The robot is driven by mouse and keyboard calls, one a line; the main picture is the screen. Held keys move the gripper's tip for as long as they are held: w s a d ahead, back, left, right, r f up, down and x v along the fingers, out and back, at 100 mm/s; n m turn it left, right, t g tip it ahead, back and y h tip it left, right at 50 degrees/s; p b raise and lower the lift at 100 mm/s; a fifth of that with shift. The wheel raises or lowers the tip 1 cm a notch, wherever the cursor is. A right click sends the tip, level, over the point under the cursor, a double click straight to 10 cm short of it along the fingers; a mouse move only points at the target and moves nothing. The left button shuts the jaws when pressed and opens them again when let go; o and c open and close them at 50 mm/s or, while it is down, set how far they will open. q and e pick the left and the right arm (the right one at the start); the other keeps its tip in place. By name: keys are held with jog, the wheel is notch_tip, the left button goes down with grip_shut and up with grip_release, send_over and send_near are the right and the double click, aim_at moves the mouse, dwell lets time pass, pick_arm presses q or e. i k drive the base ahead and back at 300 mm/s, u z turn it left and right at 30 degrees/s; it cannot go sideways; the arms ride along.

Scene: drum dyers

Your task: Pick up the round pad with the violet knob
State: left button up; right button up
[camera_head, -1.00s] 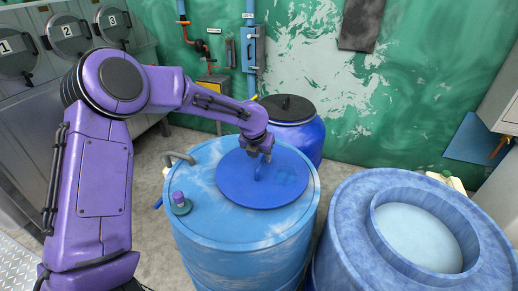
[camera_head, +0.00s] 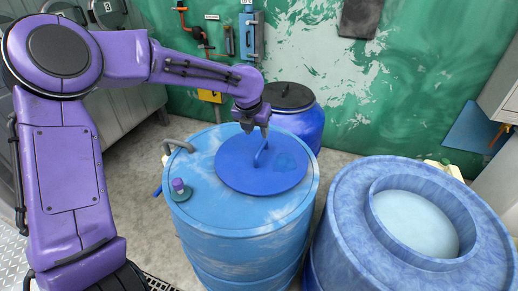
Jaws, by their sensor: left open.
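The round pad with the violet knob (camera_head: 180,195) sits on top of the light blue drum (camera_head: 215,221), near its left rim. My left gripper (camera_head: 256,134) is open and points down above the dark blue round lid (camera_head: 285,174) on the same drum. Its fingertips are above the lid's upright handle (camera_head: 261,154) and look empty. The gripper is to the right of the pad and higher. My right gripper is not in view.
A grey curved pipe (camera_head: 178,146) rises at the drum's back left edge, near the pad. A dark blue drum with a black lid (camera_head: 287,96) stands behind. A wide blue drum with an open round collar (camera_head: 417,222) stands at right.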

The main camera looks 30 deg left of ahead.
aim_at(180, 193)
jog(key=u, duration=1.8)
